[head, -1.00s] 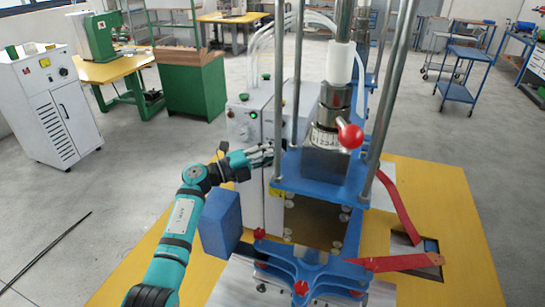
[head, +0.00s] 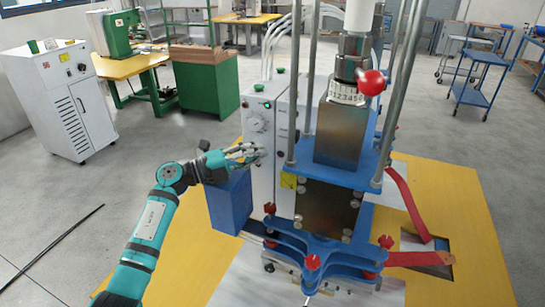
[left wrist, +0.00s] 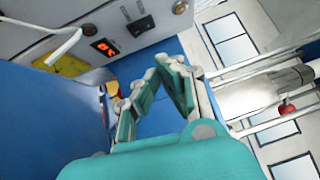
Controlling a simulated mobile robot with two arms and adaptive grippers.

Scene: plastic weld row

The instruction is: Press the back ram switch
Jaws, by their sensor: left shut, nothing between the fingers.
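A grey control box (head: 262,105) with a knob and a green light stands behind and to the left of the blue press. In the left wrist view its panel (left wrist: 60,20) shows a switch with red-lit parts (left wrist: 103,47), a small black switch (left wrist: 140,26) and a round knob (left wrist: 180,7). I cannot tell which one is the back ram switch. My left gripper (head: 258,152) is shut and empty in front of the lower panel. In the left wrist view the gripper's fingertips (left wrist: 165,62) appear below the switches, apart from them. My right gripper is out of view.
The blue press with red knobs (head: 372,82) and steel columns stands close to the right of my left gripper. Red straps (head: 407,205) lie at the right. Open floor (head: 60,190) is at the left.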

